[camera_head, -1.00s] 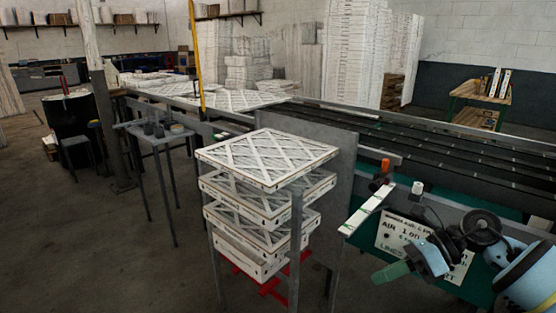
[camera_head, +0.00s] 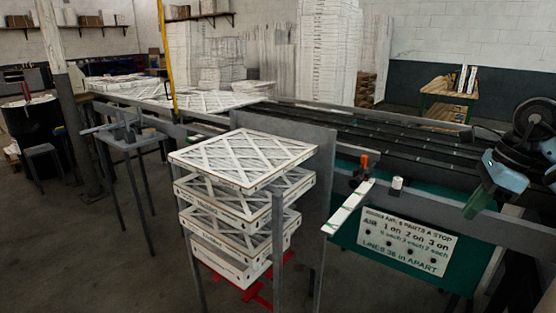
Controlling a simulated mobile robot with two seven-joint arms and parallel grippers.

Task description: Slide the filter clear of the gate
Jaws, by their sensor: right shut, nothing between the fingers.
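A stack of white-framed filters stands in a grey post rack (camera_head: 279,240). The top filter (camera_head: 243,158) lies flat with its crossed lattice face up, above several more. A grey upright plate (camera_head: 312,150) stands just behind and right of the stack; I cannot tell if it is the gate. My right gripper (camera_head: 476,207), with green fingertips, is shut and empty. It is at the right, in front of the conveyor rail and well apart from the stack. My left gripper is out of view.
More filters (camera_head: 214,103) lie on the line behind the stack. A dark conveyor (camera_head: 400,150) runs to the right. A white sign (camera_head: 406,241) hangs on its green side panel. A white strip (camera_head: 348,207) sticks out near the stack. A small grey table (camera_head: 127,137) stands left.

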